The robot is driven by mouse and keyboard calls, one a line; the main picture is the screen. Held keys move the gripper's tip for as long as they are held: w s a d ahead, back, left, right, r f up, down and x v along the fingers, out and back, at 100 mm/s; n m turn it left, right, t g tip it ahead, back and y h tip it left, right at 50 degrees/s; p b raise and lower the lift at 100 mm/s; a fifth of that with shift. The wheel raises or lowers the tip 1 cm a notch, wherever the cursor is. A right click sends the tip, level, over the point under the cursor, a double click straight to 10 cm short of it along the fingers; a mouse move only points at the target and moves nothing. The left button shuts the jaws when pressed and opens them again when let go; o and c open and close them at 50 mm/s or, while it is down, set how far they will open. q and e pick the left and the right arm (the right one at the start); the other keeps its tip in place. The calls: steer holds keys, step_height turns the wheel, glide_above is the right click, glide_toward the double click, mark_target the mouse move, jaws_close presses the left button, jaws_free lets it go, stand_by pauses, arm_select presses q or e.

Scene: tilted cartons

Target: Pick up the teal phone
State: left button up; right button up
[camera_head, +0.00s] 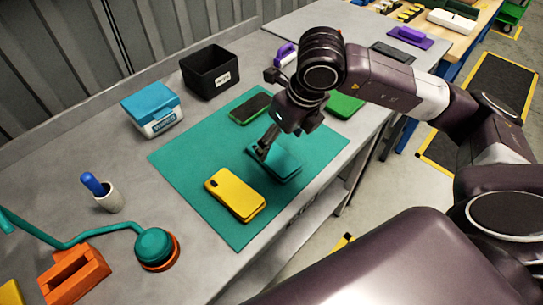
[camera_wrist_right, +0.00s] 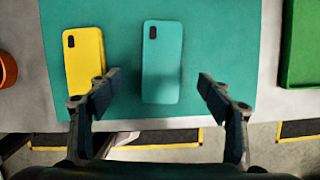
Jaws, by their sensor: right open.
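The teal phone (camera_wrist_right: 162,62) lies back-up on the green mat (camera_wrist_right: 215,20), its camera patch at the far end in the right wrist view. In the head view the teal phone (camera_head: 285,168) is partly covered by my right gripper (camera_head: 264,150). In the right wrist view my right gripper (camera_wrist_right: 157,86) is open, with one finger to each side of the phone's near part and nothing between them in its hold. The gap to the phone's height cannot be told exactly. The left finger is close to the yellow phone (camera_wrist_right: 84,58). My left gripper is not in view.
The yellow phone (camera_head: 235,194) and a dark-screened green phone (camera_head: 250,108) also lie on the mat. A black bin (camera_head: 210,73), a blue-lidded box (camera_head: 152,108), a cup (camera_head: 108,199) and an orange holder (camera_head: 74,276) stand left. A green tray (camera_wrist_right: 301,45) lies right of the mat.

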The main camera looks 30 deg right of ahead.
mark_target(274, 155)
steer(key=p+x, duration=0.1)
steer(key=x, duration=0.2)
steer(key=p+x, duration=0.1)
steer(key=x, duration=0.2)
steer(key=shift+w+d+f, duration=0.15)
steer(key=shift+f, duration=0.05)
steer(key=shift+w+f, duration=0.1)
steer(key=shift+f, duration=0.25)
steer(key=c, duration=1.3)
steer(key=shift+c, duration=0.4)
steer(key=shift+r, duration=0.15)
